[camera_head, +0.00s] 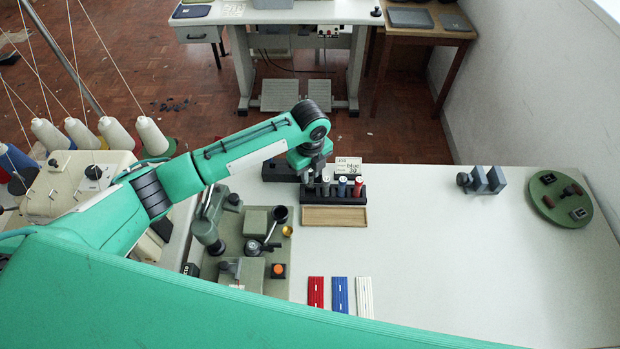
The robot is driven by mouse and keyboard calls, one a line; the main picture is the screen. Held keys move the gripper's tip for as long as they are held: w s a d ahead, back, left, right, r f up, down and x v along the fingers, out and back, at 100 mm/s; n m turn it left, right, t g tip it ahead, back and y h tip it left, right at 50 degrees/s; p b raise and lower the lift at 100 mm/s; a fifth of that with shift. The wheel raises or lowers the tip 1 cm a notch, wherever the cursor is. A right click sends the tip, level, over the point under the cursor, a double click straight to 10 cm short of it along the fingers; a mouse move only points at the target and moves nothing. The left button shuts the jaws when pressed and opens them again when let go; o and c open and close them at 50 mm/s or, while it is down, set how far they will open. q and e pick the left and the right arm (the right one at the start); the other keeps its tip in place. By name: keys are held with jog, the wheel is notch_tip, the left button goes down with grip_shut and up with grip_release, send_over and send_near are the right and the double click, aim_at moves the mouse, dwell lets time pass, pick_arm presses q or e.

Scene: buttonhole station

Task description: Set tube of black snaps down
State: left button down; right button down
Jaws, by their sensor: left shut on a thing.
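My left gripper (313,174) is at the left end of a black rack (363,199) on the white table, pointing down. It is shut on a tube, taken to be the tube of black snaps (308,188), which is dark and mostly hidden by the gripper. The tube is at the rack's left end; whether its base rests in a slot I cannot tell. To its right, small tubes with blue, white and red colours (358,187) stand in the rack. My right gripper is not in view.
A shallow wooden tray (335,216) lies in front of the rack, and a card with writing (348,165) stands behind it. A green snap press (255,232) is to the left. Red, blue and white strips (340,295) lie in front. The table's right middle is clear.

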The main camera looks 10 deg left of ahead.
aim_at(310, 182)
pick_arm(q)
notch_tip(310, 182, down, 4)
jog(key=shift+r+p, duration=0.2)
jog(key=shift+p, duration=0.15)
jog(key=shift+f, duration=0.3)
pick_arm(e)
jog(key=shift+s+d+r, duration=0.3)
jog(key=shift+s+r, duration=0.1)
pick_arm(q)
jog(key=shift+f, duration=0.1)
jog(key=c, duration=1.3)
grip_release()
jog(key=shift+o, duration=0.2)
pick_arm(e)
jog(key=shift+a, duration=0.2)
